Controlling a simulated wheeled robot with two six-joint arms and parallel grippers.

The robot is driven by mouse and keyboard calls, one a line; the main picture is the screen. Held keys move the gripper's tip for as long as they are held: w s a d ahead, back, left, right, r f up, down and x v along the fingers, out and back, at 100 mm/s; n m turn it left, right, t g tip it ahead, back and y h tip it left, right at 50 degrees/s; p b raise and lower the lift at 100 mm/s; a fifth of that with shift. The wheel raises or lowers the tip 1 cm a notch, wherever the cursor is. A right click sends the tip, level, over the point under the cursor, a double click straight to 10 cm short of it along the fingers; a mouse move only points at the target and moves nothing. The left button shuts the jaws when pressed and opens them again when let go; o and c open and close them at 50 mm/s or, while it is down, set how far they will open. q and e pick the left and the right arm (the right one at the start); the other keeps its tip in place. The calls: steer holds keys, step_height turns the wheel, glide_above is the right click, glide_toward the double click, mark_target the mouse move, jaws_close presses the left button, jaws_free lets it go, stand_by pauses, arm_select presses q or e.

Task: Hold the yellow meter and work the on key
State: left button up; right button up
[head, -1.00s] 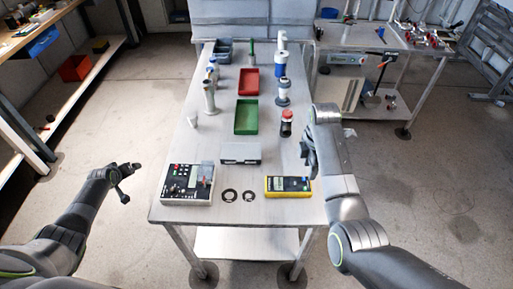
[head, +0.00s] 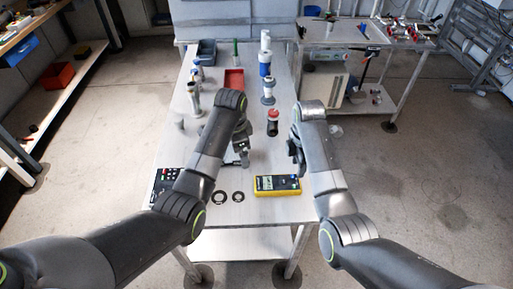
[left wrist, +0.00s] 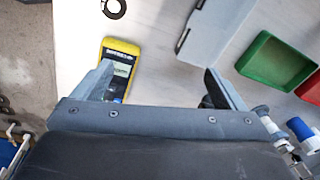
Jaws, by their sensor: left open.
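The yellow meter (head: 278,185) lies on the table near its front edge, with its dark display facing up. My left gripper (head: 240,158) is open above the table, behind and to the left of the meter, with nothing seen between its fingers. In the left wrist view the meter (left wrist: 122,50) shows behind one finger of the left gripper (left wrist: 162,85), which hides part of its lower face. The on key cannot be made out. My right gripper (head: 296,153) hangs just behind the meter's right end, apart from it; its jaw opening is unclear.
Two black rings (head: 228,197) lie left of the meter. A black control box (head: 166,184) is partly hidden by my left arm. In the left wrist view a grey box (left wrist: 210,30) and green tray (left wrist: 278,60) lie nearby. A red-topped part (head: 272,122) stands behind.

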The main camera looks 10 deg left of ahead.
mark_target(257, 183)
arm_select(q)
steer(key=s+d+r+m+g, duration=0.1)
steer(key=s+d+r+m, duration=0.25)
steer(key=d, duration=0.25)
step_height(257, 183, down, 17)
steer(key=shift+a+r, duration=0.1)
steer(key=shift+r, duration=0.1)
stand_by(0.4)
steer(key=c, duration=1.2)
arm_select(e)
jaws_close()
stand_by(0.7)
